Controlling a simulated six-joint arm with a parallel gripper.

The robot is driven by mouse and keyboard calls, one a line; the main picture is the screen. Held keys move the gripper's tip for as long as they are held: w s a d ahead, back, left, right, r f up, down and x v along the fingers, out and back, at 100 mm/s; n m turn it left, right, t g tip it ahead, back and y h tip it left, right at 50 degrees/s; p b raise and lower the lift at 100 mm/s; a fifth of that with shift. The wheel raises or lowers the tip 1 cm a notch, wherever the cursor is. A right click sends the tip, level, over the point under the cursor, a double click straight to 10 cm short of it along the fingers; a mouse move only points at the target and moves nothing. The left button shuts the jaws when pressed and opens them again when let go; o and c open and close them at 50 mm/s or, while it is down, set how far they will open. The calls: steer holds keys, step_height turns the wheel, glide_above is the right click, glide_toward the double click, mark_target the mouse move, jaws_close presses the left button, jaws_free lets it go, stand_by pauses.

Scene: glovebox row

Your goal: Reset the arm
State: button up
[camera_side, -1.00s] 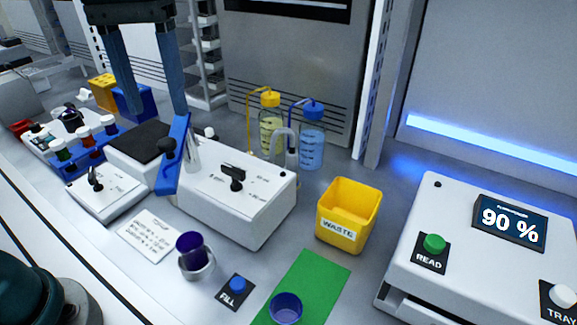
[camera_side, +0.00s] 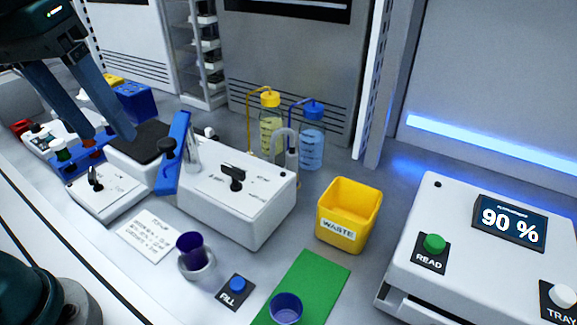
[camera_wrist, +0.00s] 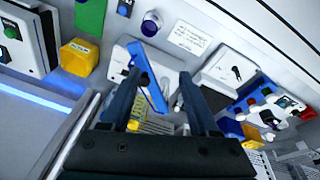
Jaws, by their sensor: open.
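My gripper (camera_side: 109,134) hangs at the upper left of the side view, its two blue-grey fingers apart with nothing between them. It is in front of the blue tube rack and left of the white device with the tilted blue lid (camera_side: 174,152). In the wrist view my gripper (camera_wrist: 160,75) also shows spread fingers, with the blue lid (camera_wrist: 148,78) seen between and beyond them. I cannot tell its exact height above the bench.
A yellow waste bin (camera_side: 348,215), a green mat (camera_side: 311,283) with a blue cup (camera_side: 286,308), and a purple cup (camera_side: 190,245) stand to the right. Two wash bottles (camera_side: 312,137) stand at the back. The reader (camera_side: 460,225) displays 90 %.

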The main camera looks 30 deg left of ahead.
step_height(320, 180, down, 9)
steer(key=s+m+t, duration=0.2)
steer(key=m+t, duration=0.1)
steer(key=m, duration=0.1)
steer(key=shift+a+f, duration=0.2)
steer(key=shift+a, duration=0.05)
